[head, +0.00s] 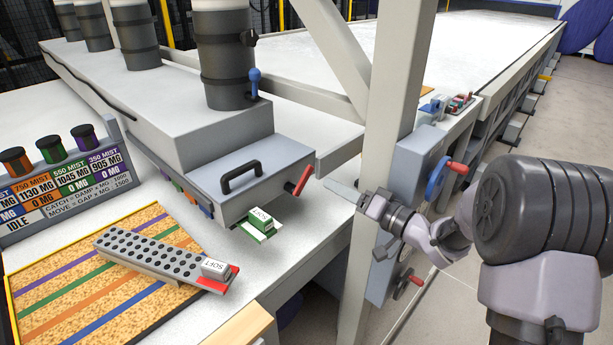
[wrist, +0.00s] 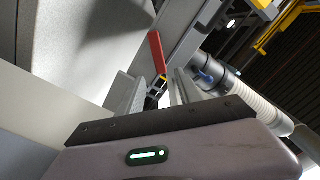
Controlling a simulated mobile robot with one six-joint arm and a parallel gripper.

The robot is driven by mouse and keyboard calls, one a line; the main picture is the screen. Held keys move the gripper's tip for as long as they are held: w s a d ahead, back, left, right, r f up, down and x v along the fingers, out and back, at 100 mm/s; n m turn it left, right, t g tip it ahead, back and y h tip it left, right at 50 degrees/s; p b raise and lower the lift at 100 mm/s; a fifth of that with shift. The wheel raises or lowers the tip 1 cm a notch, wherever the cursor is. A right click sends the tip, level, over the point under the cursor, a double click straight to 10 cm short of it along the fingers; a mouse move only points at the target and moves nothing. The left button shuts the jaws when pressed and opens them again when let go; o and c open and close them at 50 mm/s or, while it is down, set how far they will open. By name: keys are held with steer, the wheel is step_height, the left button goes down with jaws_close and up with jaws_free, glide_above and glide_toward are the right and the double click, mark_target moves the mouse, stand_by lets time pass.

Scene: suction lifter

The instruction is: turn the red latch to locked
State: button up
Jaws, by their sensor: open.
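The red latch (head: 299,180) is a short red bar on the right end of the grey box (head: 262,170) with a black handle. It slants up to the right. In the wrist view the red latch (wrist: 157,52) stands nearly upright just beyond the fingertips. My gripper (head: 335,188) is open and empty, just right of the latch and slightly lower, pointing left at it. In the wrist view the two fingers of my gripper (wrist: 154,90) frame the latch's lower end. I cannot tell whether either finger touches it.
A green block with a white label (head: 261,221) sits below the box. A perforated grey bar (head: 150,256) lies across the striped board (head: 30,290). A white post (head: 385,110) stands close behind my gripper, with a blue handwheel (head: 436,180) on its panel. A blue-topped lever (head: 254,80) stands behind the box.

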mark_target(309, 174)
steer(key=b+x, duration=0.2)
steer(key=x, duration=0.8)
steer(key=shift+a, duration=0.1)
jaws_close()
stand_by(1.0)
